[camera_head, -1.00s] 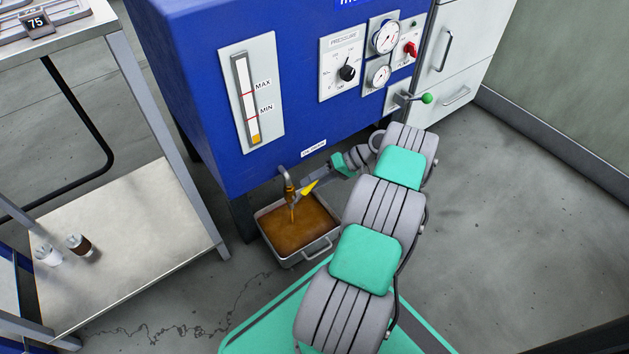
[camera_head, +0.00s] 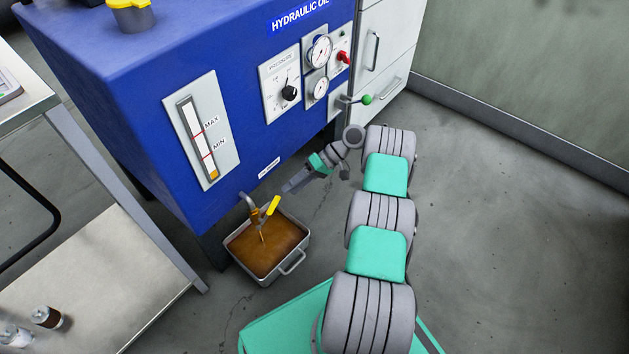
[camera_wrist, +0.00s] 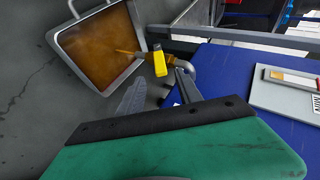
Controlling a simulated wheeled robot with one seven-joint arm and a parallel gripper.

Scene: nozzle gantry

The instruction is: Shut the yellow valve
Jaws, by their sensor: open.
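The yellow valve handle (camera_head: 272,205) sits on a brass tap under the blue tank, tilted up to the right in the head view. It also shows in the wrist view (camera_wrist: 160,62), just beyond the fingertips. A thin amber stream (camera_head: 262,237) falls from the tap into a metal pan (camera_head: 299,262) of brown oil. My gripper (camera_head: 287,187) is right of the handle, apart from it and empty. In the wrist view its two fingers (camera_wrist: 160,88) stand apart, pointing towards the tap.
The blue tank (camera_head: 130,130) carries a level gauge (camera_head: 203,130), dials and a green-knobbed lever (camera_head: 366,99). A metal shelf (camera_head: 100,280) with bottles stands at left. White drawers (camera_head: 385,50) stand at the back. The floor (camera_head: 500,220) at right is clear.

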